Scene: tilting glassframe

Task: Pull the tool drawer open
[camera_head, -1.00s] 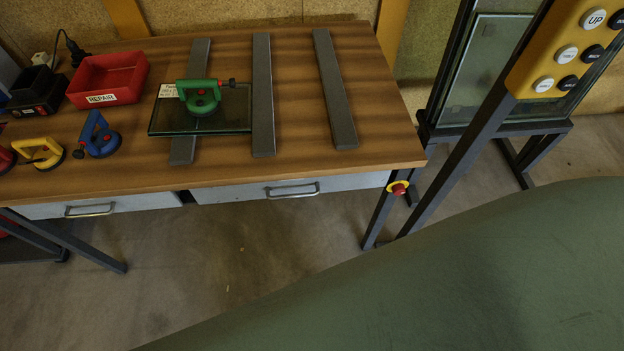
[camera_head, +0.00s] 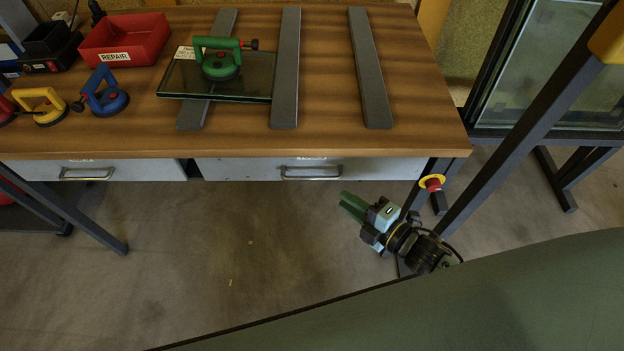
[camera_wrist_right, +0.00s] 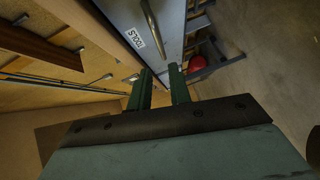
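The tool drawer (camera_head: 240,169) is the pale grey right-hand drawer under the wooden workbench and looks shut. Its metal bar handle (camera_head: 311,177) is on the front. In the right wrist view the drawer front (camera_wrist_right: 168,22) carries a label reading TOOLS, with the handle (camera_wrist_right: 152,25) beside it. My right gripper (camera_head: 346,205) is below the bench edge, right of the handle and apart from it, its green fingers pointing left. The right wrist view shows a gap between the fingers (camera_wrist_right: 160,72) and nothing held. My left gripper is not in view.
A second drawer (camera_head: 140,170) with a handle is at the left. A red emergency button (camera_head: 433,183) sits close above my right gripper, by the bench leg. On the workbench (camera_head: 420,120) are a glass pane (camera_head: 258,78) with a green suction lifter (camera_head: 220,62) and a red bin (camera_head: 125,40).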

